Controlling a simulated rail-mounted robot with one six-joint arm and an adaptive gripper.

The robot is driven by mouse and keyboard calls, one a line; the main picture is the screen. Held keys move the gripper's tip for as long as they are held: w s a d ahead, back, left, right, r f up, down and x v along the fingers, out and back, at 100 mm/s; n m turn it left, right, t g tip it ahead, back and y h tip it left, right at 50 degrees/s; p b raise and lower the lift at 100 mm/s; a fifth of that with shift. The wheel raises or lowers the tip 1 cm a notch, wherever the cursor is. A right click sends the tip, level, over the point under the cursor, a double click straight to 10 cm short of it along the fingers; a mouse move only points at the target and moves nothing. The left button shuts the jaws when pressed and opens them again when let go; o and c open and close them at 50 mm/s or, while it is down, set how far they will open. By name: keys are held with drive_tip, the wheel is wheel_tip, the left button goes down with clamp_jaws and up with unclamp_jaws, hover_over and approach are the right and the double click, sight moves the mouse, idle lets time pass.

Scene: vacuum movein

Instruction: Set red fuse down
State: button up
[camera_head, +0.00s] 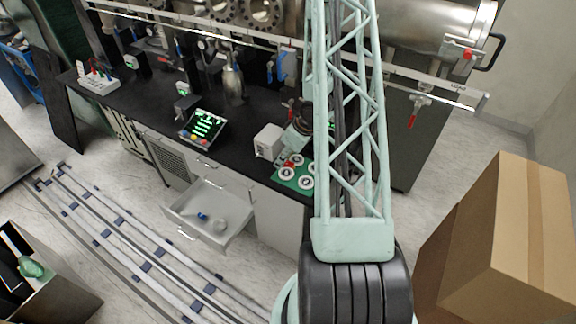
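A small red thing (289,164), likely the red fuse, shows at the top left part of a green board (303,172) on the black bench. The board carries several round white pieces with dark centres. My gripper (293,152) is low over the bench at the board's far edge, right by the red thing. My arm's lattice link hides part of the area to its right. The fingers are too small and crowded to tell whether they are open, shut or touching the red thing.
A white box (268,142) stands on the bench just left of my gripper. A tablet-like display (203,126) stands further left. An open drawer (210,212) sticks out below the bench front. Cardboard boxes (510,235) stand at the right. Steel vacuum equipment lines the back.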

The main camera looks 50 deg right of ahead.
idle(0.4)
clamp_jaws()
drive_tip(key=shift+r, duration=0.15)
drive_tip(key=shift+r, duration=1.5)
drive_tip(key=shift+s+r, duration=0.1)
drive_tip(key=shift+r, duration=0.05)
drive_tip(key=shift+s+a+b, duration=0.3)
drive_tip(key=shift+s+a, duration=0.5)
drive_tip(key=shift+a, duration=0.1)
drive_tip(key=s+a+b, duration=0.1)
drive_tip(key=s+a, duration=0.1)
drive_tip(key=s+a+b, duration=0.1)
drive_tip(key=s+a, duration=0.2)
drive_tip(key=s+a+r+b, duration=0.1)
drive_tip(key=s+a, duration=0.1)
drive_tip(key=shift+s+a, duration=0.2)
drive_tip(key=shift+a, duration=0.1)
drive_tip(key=shift+s+a+r, duration=0.1)
drive_tip(key=shift+a, duration=0.05)
drive_tip(key=shift+p, duration=0.4)
